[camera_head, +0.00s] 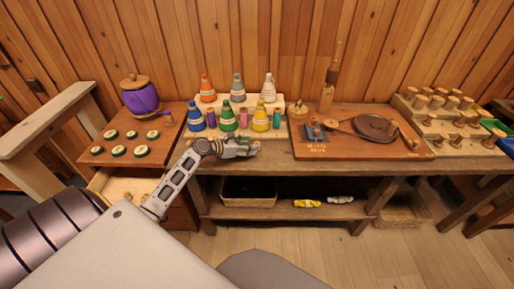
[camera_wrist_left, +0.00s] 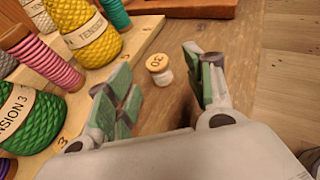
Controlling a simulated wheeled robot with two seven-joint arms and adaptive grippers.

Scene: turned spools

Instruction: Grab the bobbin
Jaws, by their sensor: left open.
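A small bobbin (camera_wrist_left: 159,70) with a pale wooden top and white thread stands upright on the wooden bench (camera_wrist_left: 190,20) in the left wrist view. Dark marks show on its top. My left gripper (camera_wrist_left: 162,86) is open, its green-padded fingers on either side of the line toward the bobbin, which sits just beyond and between the fingertips, apart from both. In the head view my left gripper (camera_head: 248,148) is at the bench's front edge, and I cannot make out the bobbin clearly there. My right gripper is not in view.
A stepped stand holds thread cones, such as the green cone (camera_head: 228,121) and yellow cone (camera_head: 261,119), with a pink-striped spool (camera_wrist_left: 46,62) close to the left finger. A board with a dark disc (camera_head: 375,128) lies right. Bare bench lies right of the bobbin.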

